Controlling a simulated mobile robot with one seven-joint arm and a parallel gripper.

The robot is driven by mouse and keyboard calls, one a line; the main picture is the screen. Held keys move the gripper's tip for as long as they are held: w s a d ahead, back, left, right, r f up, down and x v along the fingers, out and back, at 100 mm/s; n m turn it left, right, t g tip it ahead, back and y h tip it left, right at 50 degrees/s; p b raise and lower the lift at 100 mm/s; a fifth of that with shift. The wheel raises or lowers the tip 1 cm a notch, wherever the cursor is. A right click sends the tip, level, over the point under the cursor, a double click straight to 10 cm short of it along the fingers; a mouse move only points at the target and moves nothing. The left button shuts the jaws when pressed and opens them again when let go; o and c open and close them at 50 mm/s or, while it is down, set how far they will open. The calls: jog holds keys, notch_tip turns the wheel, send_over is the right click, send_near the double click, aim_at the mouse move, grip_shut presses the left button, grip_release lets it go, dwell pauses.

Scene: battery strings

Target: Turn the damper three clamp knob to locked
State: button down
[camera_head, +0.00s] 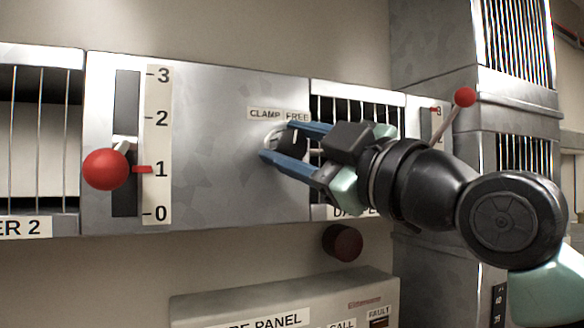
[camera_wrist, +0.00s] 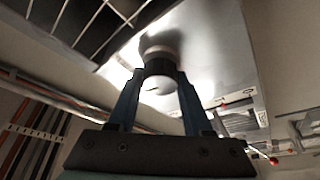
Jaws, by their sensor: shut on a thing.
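The clamp knob (camera_head: 289,146) is a dark round knob with a pale ring behind it, on a grey metal panel (camera_head: 215,150) in the head view. Labels reading CLAMP (camera_head: 264,114) and FREE (camera_head: 297,116) sit just above it. My gripper (camera_head: 277,140) has its two blue fingers on either side of the knob, shut on it. In the wrist view the knob (camera_wrist: 160,62) shows between the fingertips of my gripper (camera_wrist: 160,80). The fingers and arm partly hide the knob, and I cannot read any pointer on it.
A lever with a red ball (camera_head: 106,169) stands left, by a 0 to 3 scale with a red mark near 1. Another red-ball lever (camera_head: 464,97) is behind my arm. A dark red round knob (camera_head: 342,242) and a fire panel box (camera_head: 285,300) are below.

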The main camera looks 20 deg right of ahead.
jog(key=n+g, duration=0.1)
jog(key=n, duration=0.2)
jog(key=n+g, duration=0.1)
jog(key=n, duration=0.2)
jog(key=shift+r+y, duration=0.15)
jog(key=shift+y, duration=0.25)
jog(key=n+g+p, duration=0.1)
jog(key=n, duration=0.1)
jog(key=n+g, duration=0.1)
jog(key=n, duration=0.2)
jog(key=shift+h+p, duration=0.35)
jog(key=shift+h, duration=0.05)
jog(key=shift+n, duration=0.3)
jog(key=shift+c, duration=1.7)
grip_release()
jog(key=shift+s+a+f, duration=0.1)
jog(key=shift+a+f, duration=0.05)
jog(key=shift+f, duration=0.05)
